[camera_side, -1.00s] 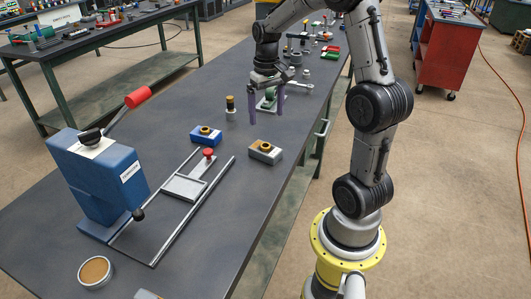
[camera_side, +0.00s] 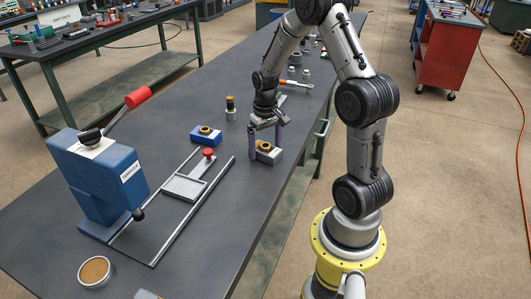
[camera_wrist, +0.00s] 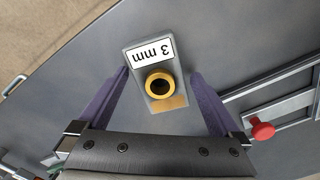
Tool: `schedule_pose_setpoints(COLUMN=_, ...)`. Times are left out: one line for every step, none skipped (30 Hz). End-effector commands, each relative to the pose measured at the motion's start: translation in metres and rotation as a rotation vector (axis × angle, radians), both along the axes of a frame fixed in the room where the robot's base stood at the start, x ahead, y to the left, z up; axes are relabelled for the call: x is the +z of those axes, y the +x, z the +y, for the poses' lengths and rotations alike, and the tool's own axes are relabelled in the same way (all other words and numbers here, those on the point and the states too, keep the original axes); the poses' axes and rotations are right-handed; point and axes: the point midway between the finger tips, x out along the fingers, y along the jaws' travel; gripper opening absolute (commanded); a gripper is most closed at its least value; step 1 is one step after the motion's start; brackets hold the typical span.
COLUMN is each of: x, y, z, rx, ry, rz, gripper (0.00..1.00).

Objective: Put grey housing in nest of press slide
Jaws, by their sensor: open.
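The grey housing (camera_side: 267,157) stands on the dark bench, right of the press. In the wrist view the grey housing (camera_wrist: 138,69) has a brass-yellow ring on top and a "3 mm" label. My gripper (camera_side: 265,152) is open and points down at the housing. In the wrist view the purple fingers of my gripper (camera_wrist: 160,78) stand on both sides of the housing, with small gaps visible. The press slide, with its pale square nest (camera_side: 184,187) and red knob (camera_side: 208,152), lies between two rails. The nest looks empty. The red knob (camera_wrist: 262,130) also shows in the wrist view.
The blue press (camera_side: 100,185) with a red-handled lever stands at the left. A blue housing (camera_side: 206,135) and a dark-topped cylinder (camera_side: 230,108) stand behind the slide. A round tin (camera_side: 95,271) sits at the front left. The bench between housing and slide is clear.

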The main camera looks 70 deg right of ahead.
Motion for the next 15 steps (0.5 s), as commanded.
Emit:
schedule_pose_setpoints(x=-0.0011, y=-0.0002, z=0.0001, rx=0.000, ry=0.000, rz=0.000, gripper=1.00)
schedule_pose_setpoints(x=-0.0012, y=-0.0001, z=0.0001, rx=0.000, ry=0.000, rz=0.000, gripper=1.00)
schedule_pose_setpoints(x=-0.0011, y=-0.0001, z=0.0001, rx=0.000, ry=0.000, rz=0.000, gripper=1.00)
schedule_pose_setpoints(x=-0.0010, y=-0.0001, z=0.0001, rx=0.000, ry=0.000, rz=0.000, gripper=1.00)
schedule_pose_setpoints(x=-0.0010, y=-0.0001, z=0.0001, rx=0.000, ry=0.000, rz=0.000, gripper=1.00)
schedule_pose_setpoints(x=-0.0010, y=-0.0001, z=0.0000, rx=0.000, ry=0.000, rz=0.000, gripper=1.00)
schedule_pose_setpoints(x=-0.0009, y=-0.0001, z=0.0000, rx=0.000, ry=0.000, rz=0.000, gripper=0.96)
schedule_pose_setpoints(x=-0.0009, y=-0.0001, z=0.0001, rx=0.000, ry=0.000, rz=0.000, gripper=0.91)
schedule_pose_setpoints(x=-0.0008, y=-0.0001, z=0.0001, rx=0.000, ry=0.000, rz=0.000, gripper=0.84)
schedule_pose_setpoints(x=-0.0008, y=-0.0001, z=0.0001, rx=0.000, ry=0.000, rz=0.000, gripper=0.78)
schedule_pose_setpoints(x=-0.0008, y=-0.0001, z=0.0001, rx=0.000, ry=0.000, rz=0.000, gripper=0.73)
schedule_pose_setpoints(x=-0.0008, y=-0.0001, z=0.0001, rx=0.000, ry=0.000, rz=0.000, gripper=0.66)
schedule_pose_setpoints(x=-0.0007, y=-0.0001, z=0.0001, rx=0.000, ry=0.000, rz=0.000, gripper=0.60)
schedule_pose_setpoints(x=-0.0007, y=-0.0001, z=0.0001, rx=0.000, ry=0.000, rz=0.000, gripper=0.55)
schedule_pose_setpoints(x=-0.0007, y=-0.0001, z=0.0001, rx=0.000, ry=0.000, rz=0.000, gripper=0.48)
